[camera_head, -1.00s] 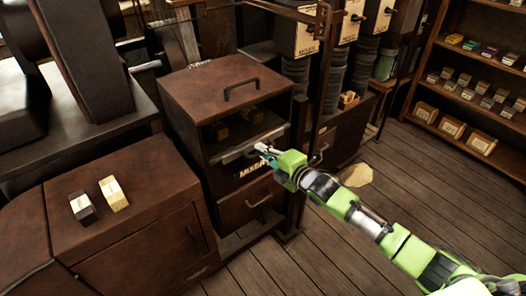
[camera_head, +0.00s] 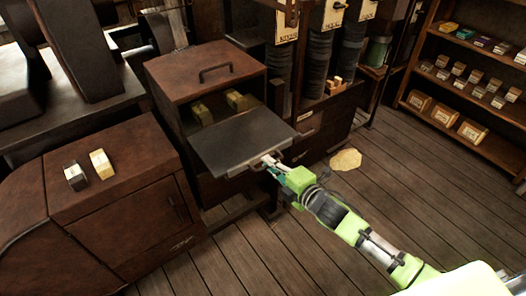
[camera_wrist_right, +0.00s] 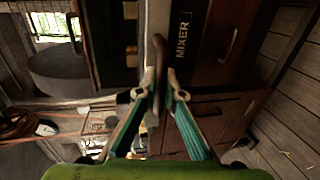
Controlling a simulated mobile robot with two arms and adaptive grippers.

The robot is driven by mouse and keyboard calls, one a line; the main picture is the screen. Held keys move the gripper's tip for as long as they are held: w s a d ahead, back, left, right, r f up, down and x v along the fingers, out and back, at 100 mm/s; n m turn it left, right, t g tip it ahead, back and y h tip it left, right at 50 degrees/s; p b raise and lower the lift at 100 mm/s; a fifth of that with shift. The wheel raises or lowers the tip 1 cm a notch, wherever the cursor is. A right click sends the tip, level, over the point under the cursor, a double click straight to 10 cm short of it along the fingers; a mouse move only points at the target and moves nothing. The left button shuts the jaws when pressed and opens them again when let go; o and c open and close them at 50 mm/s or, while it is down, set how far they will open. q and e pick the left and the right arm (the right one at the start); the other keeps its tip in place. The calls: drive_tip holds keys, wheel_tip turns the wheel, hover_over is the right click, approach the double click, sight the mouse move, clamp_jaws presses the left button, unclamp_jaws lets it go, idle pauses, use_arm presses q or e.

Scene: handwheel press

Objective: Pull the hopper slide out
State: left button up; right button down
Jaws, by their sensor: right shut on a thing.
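The hopper slide (camera_head: 240,140) is a flat dark metal plate standing well out of the front of the brown cabinet (camera_head: 205,72), below its top. My right gripper (camera_head: 268,161) is at the slide's front edge. In the right wrist view, its teal-sided fingers (camera_wrist_right: 158,95) are shut on the slide's curved handle (camera_wrist_right: 159,60), beside a plate lettered MIXER (camera_wrist_right: 183,36). My left gripper is in neither view.
Yellowish blocks (camera_head: 236,100) sit inside the cabinet above the slide. Two small blocks (camera_head: 88,170) lie on the brown chest (camera_head: 110,205) at left. A yellowish patch (camera_head: 345,160) lies on the plank floor. Floor in front is open; shelves (camera_head: 470,90) stand at right.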

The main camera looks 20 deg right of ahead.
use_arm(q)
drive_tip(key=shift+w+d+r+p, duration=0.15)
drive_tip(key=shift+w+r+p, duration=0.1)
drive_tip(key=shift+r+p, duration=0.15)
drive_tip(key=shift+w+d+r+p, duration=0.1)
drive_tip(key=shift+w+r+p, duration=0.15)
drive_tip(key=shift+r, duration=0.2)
use_arm(e)
drive_tip(key=f+v, duration=0.1)
drive_tip(key=v, duration=0.6)
drive_tip(key=shift+s+f, duration=0.3)
drive_tip(key=shift+f, duration=0.1)
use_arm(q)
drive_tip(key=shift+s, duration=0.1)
use_arm(e)
drive_tip(key=c, duration=2.2)
unclamp_jaws()
drive_tip(key=shift+s+d, duration=0.1)
drive_tip(key=shift+d, duration=0.05)
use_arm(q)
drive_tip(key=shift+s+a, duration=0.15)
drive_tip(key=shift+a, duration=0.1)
use_arm(e)
drive_tip(key=shift+o, duration=0.2)
drive_tip(key=v, duration=1.2)
drive_tip(key=shift+s, duration=0.2)
drive_tip(key=shift+r, duration=0.1)
